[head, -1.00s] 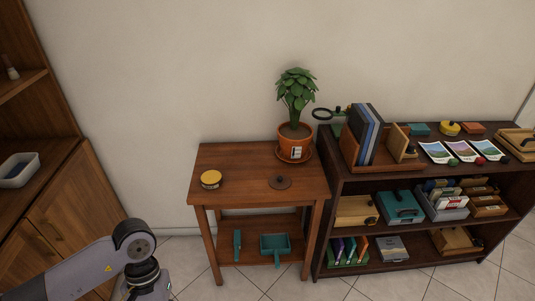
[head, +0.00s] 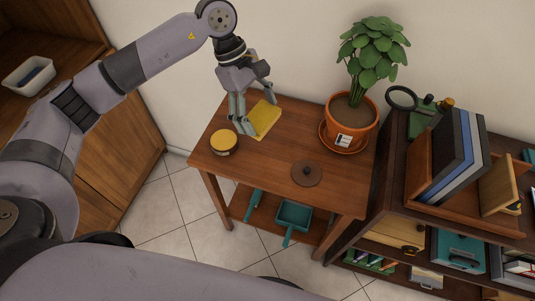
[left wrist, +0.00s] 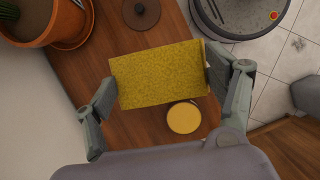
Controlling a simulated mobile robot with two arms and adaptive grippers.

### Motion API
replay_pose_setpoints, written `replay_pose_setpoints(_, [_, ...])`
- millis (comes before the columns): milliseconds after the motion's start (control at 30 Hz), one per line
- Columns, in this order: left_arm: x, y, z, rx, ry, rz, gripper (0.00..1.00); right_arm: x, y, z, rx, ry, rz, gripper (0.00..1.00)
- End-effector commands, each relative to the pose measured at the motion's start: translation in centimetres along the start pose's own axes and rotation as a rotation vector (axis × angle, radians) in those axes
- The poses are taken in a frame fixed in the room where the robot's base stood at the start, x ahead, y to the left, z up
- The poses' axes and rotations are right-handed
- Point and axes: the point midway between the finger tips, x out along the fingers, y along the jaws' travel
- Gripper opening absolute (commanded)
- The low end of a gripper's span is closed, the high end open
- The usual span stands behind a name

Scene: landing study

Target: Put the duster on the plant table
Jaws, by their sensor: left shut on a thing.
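The duster (head: 264,120) is a flat yellow rectangular pad. My left gripper (head: 252,112) is shut on it, pointing down over the back left part of the plant table (head: 255,168). In the left wrist view, the fingers of the gripper (left wrist: 162,80) are at the two short ends of the duster (left wrist: 158,74). The duster is at or just above the wooden top; I cannot tell whether it touches. The potted plant (head: 372,52) stands at the table's right back corner in a terracotta pot on a saucer. My right gripper is out of view.
A yellow-lidded tin (head: 223,142) stands close to the duster, at the table's left. A teal dustpan (head: 293,216) is on the lower shelf. A dark bookshelf (head: 372,243) stands at right. The front middle of the top is clear.

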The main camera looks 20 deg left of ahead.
Motion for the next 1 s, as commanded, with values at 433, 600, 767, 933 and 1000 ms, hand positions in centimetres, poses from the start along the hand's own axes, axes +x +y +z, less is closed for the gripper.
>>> replay_pose_setpoints(433, [1.0, 2.3, -0.5, -0.23, 0.0, 0.084, 0.47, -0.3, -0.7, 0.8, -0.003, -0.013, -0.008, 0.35])
replay_pose_setpoints(600, [5.3, 2.2, -2.3, -0.228, 0.0, 0.085, 0.47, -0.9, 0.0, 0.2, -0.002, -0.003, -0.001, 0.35])
replay_pose_setpoints(767, [9.0, 2.3, -3.9, -0.228, 0.001, 0.086, 0.47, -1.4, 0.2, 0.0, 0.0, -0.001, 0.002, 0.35])
replay_pose_setpoints(933, [11.3, 2.3, -4.8, -0.224, 0.001, 0.089, 0.47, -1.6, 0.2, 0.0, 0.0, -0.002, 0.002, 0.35])
replay_pose_setpoints(1000, [11.7, 2.4, -5.0, -0.225, 0.002, 0.089, 0.47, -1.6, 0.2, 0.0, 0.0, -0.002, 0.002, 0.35])
